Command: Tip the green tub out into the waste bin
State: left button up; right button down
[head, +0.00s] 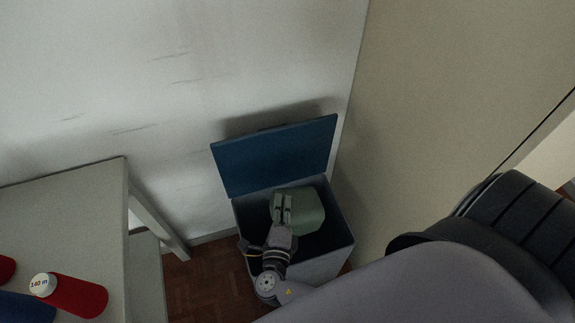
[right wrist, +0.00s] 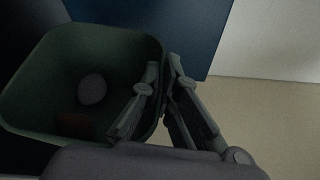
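The green tub (head: 309,212) is over the mouth of the waste bin (head: 342,240), whose blue lid (head: 275,157) stands open against the wall. My right gripper (head: 283,199) is shut on the tub's rim. In the right wrist view the fingers (right wrist: 162,72) pinch the right-hand wall of the tub (right wrist: 95,38). A pale round item (right wrist: 92,89) and a brownish item (right wrist: 74,124) are inside the tub. I cannot tell its exact tilt or whether it touches the bin. The bin's floor is hidden or dark. My left gripper is not in view.
A grey table (head: 70,215) stands at the left, with a red spool (head: 80,296) labelled 140 m and a blue item (head: 25,308) near its front. The bin sits in the corner between a white wall and a beige panel (head: 445,100). Wooden floor shows between table and bin.

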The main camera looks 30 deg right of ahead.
jog(key=a+n+b, duration=0.1)
jog(key=f+n+h+b, duration=0.1)
jog(key=a+f+n+t+b, duration=0.1)
jog(key=n, duration=0.1)
jog(key=shift+w+a+f+b, duration=0.2)
jog(key=shift+w+a+b, duration=0.1)
jog(key=shift+w+b, duration=0.05)
jog(key=shift+w+a+f+n+t+b, duration=0.1)
jog(key=shift+a+f+n+t, duration=0.25)
jog(key=shift+n, duration=0.45)
jog(key=shift+w+a+f+n+t+b, duration=0.15)
jog(key=shift+f+n+t, duration=0.3)
jog(key=shift+n, duration=0.35)
jog(key=shift+s+a+f+n+t+b, duration=0.1)
jog(key=shift+a+f+n+t, duration=0.15)
jog(key=shift+f+n, duration=0.4)
jog(key=shift+r, duration=0.15)
jog(key=shift+p, duration=0.6)
